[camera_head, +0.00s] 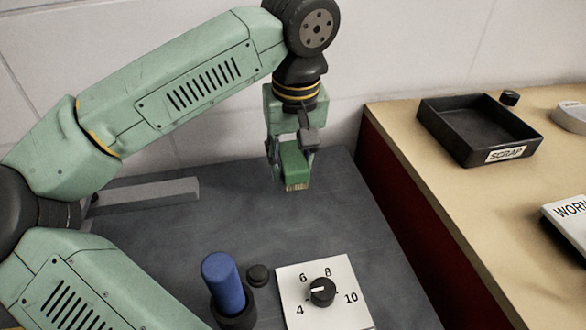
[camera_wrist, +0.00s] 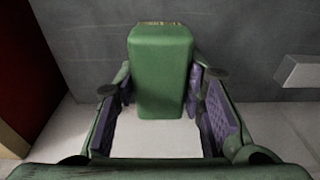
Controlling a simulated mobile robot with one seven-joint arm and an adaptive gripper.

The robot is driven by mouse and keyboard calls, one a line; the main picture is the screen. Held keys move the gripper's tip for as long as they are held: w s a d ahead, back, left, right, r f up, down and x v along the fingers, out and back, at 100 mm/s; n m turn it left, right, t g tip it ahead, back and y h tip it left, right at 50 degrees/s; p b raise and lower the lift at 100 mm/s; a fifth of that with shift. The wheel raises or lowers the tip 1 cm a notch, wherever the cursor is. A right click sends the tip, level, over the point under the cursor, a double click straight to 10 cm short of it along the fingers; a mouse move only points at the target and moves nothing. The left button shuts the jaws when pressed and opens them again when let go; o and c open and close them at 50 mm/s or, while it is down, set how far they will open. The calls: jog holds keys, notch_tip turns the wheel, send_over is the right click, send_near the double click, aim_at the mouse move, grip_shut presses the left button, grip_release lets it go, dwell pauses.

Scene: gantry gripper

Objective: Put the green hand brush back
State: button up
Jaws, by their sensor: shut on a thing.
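The green hand brush (camera_head: 293,165) is held between the fingers of my gripper (camera_head: 291,160), bristles pointing down. It hangs over the back part of the dark grey surface (camera_head: 235,225); I cannot tell how high above it. In the wrist view the green block of the brush (camera_wrist: 161,70) sits between the purple pads of my gripper (camera_wrist: 162,100). A thin strip of bristles shows at its far end. No clear place for the brush can be picked out.
A grey bar (camera_head: 155,193) lies at the back left. A blue cylinder (camera_head: 223,281) stands in a dark holder, beside a black knob (camera_head: 258,275) and a white dial plate (camera_head: 345,312). To the right, a wooden counter (camera_head: 410,180) carries a black SCRAP tray (camera_head: 450,128) and a white WORN-labelled box (camera_head: 570,215).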

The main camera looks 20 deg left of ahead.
aim_at(295, 160)
jog(key=shift+f, duration=1.55)
jog(key=shift+f, duration=0.1)
jog(key=shift+f, duration=0.15)
jog(key=o, duration=1.1)
jog(key=r, duration=0.8)
jog(key=s+d+r+b, duration=0.1)
jog(key=r, duration=0.3)
jog(key=shift+r, duration=0.25)
